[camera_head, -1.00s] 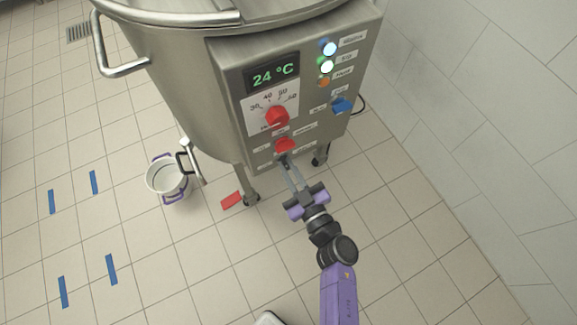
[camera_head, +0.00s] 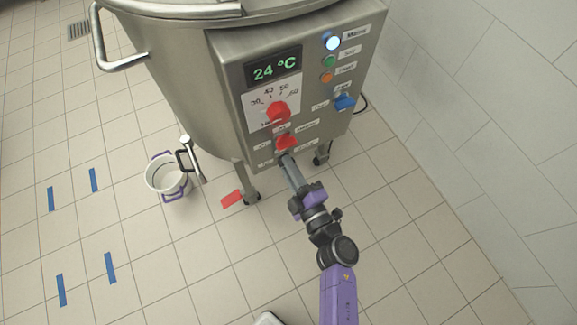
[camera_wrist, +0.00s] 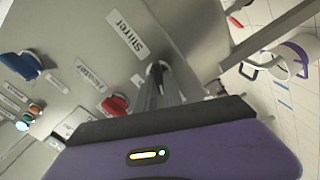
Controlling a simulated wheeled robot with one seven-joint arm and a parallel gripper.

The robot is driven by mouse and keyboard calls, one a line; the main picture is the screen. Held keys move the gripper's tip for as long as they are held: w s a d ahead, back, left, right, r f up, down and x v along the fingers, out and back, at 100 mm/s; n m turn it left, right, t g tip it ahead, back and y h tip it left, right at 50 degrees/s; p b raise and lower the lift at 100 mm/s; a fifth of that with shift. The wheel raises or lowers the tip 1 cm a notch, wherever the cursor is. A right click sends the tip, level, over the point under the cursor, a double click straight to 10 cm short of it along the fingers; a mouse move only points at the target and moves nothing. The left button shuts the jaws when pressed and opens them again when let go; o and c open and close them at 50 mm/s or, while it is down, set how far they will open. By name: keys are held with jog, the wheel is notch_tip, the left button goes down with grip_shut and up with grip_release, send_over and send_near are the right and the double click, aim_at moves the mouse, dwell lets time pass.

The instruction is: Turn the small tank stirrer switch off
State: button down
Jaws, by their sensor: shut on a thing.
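The tank's steel control panel (camera_head: 226,92) is in the head view. In the wrist view my fingers (camera_wrist: 158,72) run to the panel beside a label reading Stirrer (camera_wrist: 127,33); the gripped part is mostly hidden there. The green stirrer lamp (camera_head: 330,61) is dim. The Mains lamp (camera_head: 333,43) is lit bright.
A red temperature dial (camera_head: 278,112) and a blue switch (camera_head: 344,102) sit close by on the panel. The display (camera_head: 273,69) reads 24 °C. A white bucket (camera_head: 165,175) stands on the floor at the left. A wall rises at the right.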

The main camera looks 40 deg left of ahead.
jog(key=n, duration=0.2)
jog(key=n+b, duration=0.1)
jog(key=n, duration=0.1)
jog(key=shift+f+n, duration=0.2)
jog(key=shift+n, duration=0.2)
dwell(0.4)
jog(key=c, duration=1.5)
grip_release()
jog(key=shift+p+v, duration=0.9)
jog(key=shift+v, duration=3.05)
